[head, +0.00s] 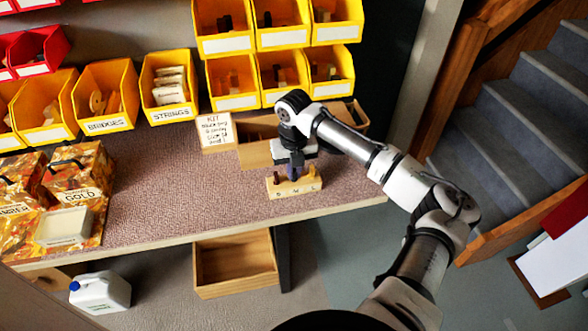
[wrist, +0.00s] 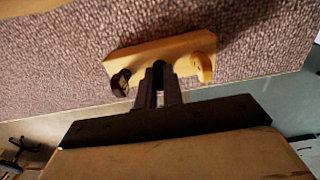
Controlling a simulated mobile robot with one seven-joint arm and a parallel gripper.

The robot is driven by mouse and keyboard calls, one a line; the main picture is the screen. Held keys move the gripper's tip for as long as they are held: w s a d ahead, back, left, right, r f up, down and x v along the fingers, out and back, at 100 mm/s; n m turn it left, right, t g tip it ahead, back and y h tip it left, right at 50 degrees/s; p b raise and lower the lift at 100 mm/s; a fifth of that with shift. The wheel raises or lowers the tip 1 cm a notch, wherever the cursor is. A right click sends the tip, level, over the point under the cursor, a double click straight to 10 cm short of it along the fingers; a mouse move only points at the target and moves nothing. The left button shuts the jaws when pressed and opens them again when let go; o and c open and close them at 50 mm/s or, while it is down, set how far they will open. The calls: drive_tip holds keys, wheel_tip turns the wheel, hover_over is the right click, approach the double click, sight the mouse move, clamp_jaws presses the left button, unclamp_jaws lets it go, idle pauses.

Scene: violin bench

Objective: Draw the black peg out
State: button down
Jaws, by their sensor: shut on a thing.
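A pale wooden block (head: 290,188) marked S, M and L stands on the bench; it also shows in the wrist view (wrist: 145,52). A dark brown peg (head: 277,180) stands at its left end and a pale yellow peg (head: 313,174) at its right end. My gripper (head: 293,170) points down over the middle of the block. In the wrist view its jaws (wrist: 159,80) are shut on the dark middle peg, which I take as the black peg (wrist: 158,66). The jaws hide most of that peg. It still looks seated in the block, though its lower end is hidden.
Yellow bins (head: 228,80) and a handwritten card (head: 215,131) stand behind the block. An open wooden box (head: 256,154) is close behind my gripper. Patterned boxes (head: 78,185) stand at the left. The bench top (head: 180,180) between is clear.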

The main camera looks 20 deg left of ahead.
drive_tip(key=shift+r+p, duration=0.6)
drive_tip(key=shift+r, duration=0.1)
idle(1.0)
drive_tip(key=shift+r+p, duration=1.2)
drive_tip(key=shift+r, duration=0.5)
drive_tip(key=shift+r+p, duration=0.7)
drive_tip(key=shift+r, duration=2.75)
